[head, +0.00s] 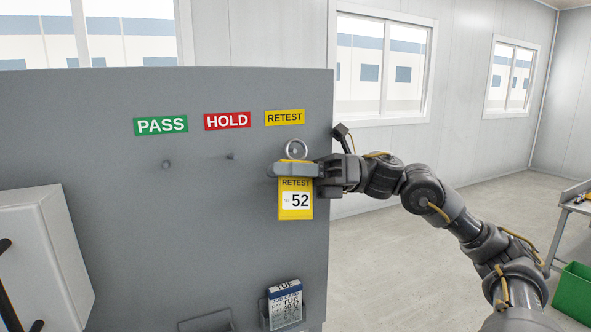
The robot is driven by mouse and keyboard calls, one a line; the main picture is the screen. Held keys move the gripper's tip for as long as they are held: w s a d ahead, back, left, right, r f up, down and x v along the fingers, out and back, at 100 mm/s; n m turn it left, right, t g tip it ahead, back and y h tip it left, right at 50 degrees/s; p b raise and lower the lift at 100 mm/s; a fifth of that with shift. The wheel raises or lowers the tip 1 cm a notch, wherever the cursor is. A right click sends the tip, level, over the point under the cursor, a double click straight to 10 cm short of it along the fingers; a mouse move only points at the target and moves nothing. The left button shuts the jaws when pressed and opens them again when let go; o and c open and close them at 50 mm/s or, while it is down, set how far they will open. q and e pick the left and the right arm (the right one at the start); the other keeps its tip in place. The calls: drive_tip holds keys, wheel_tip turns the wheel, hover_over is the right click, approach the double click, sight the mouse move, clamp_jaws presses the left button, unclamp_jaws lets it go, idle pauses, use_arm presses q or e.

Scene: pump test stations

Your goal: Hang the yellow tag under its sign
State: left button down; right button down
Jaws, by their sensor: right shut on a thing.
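The yellow tag (295,206) reads RETEST and 52, and hangs upright below my right gripper. My right gripper (287,169) is shut on the tag near its top edge, in front of the grey panel (100,120). A metal ring (296,149) shows just above the fingers. The yellow RETEST sign (285,118) is directly above the ring. Whether a peg passes through the ring cannot be told. The green PASS sign (160,125) and red HOLD sign (227,121) are to the left, with bare pegs (166,164) (232,156) below them. My left gripper is not in view.
A holder with a calendar block (285,303) is low on the panel. A white cabinet (45,250) with a black handle stands at the left. A green bin (574,291) and a bench edge (577,198) are at the far right. Open floor lies beyond my right arm.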

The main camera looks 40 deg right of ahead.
drive_tip(key=shift+w+d+f+m+b, duration=0.1)
drive_tip(key=shift+w+f+m+b, duration=0.2)
drive_tip(key=shift+w+f, duration=0.15)
idle(0.5)
drive_tip(key=shift+s+f+b, duration=0.15)
drive_tip(key=shift+f+b, duration=0.2)
drive_tip(key=shift+b, duration=0.25)
drive_tip(key=shift+s+f+b, duration=0.1)
drive_tip(key=shift+s+b, duration=0.1)
drive_tip(key=shift+b, duration=0.45)
drive_tip(key=shift+s+a+f+b, duration=0.15)
drive_tip(key=shift+s+a+b, duration=0.25)
drive_tip(key=shift+b, duration=0.45)
drive_tip(key=shift+s+a+r+b, duration=0.1)
drive_tip(key=shift+s+a+b, duration=0.05)
drive_tip(key=shift+s+b, duration=0.25)
drive_tip(key=shift+s+a+r+b, duration=0.1)
drive_tip(key=shift+s+b, duration=0.15)
drive_tip(key=shift+s, duration=0.25)
drive_tip(key=shift+s+a+r+b, duration=0.1)
drive_tip(key=shift+s+a+b, duration=0.2)
drive_tip(key=shift+s+b, duration=0.5)
drive_tip(key=shift+s+a+r+b, duration=0.1)
drive_tip(key=shift+s+a+b, duration=0.15)
drive_tip(key=shift+s+b, duration=0.55)
drive_tip(key=shift+s, duration=0.2)
